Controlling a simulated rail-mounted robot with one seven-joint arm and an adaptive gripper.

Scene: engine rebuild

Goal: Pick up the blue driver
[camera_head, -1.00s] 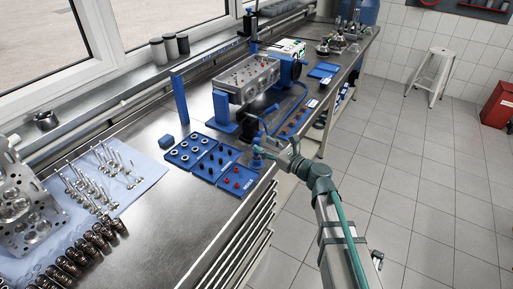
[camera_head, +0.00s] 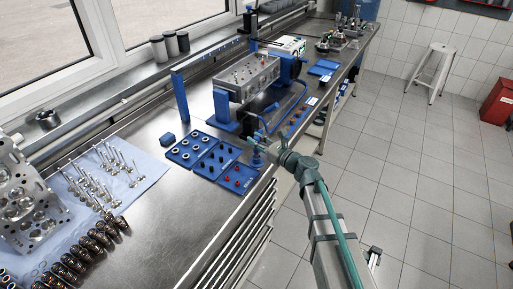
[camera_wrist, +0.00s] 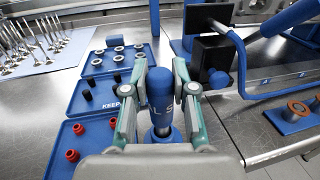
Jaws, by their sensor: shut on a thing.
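In the head view my gripper (camera_head: 259,146) is at the front edge of the bench, beside the blue trays. The driver (camera_head: 257,160) shows there as a small blue shape under the fingers. Its lower end is hidden, and I cannot tell whether it touches the bench.
Blue trays with rings, black pieces and red pieces (camera_head: 238,179) lie left of my gripper. A cylinder head on a blue stand (camera_head: 248,80) is behind it. A blue tray with copper-coloured rings (camera_wrist: 295,115) lies to the right.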

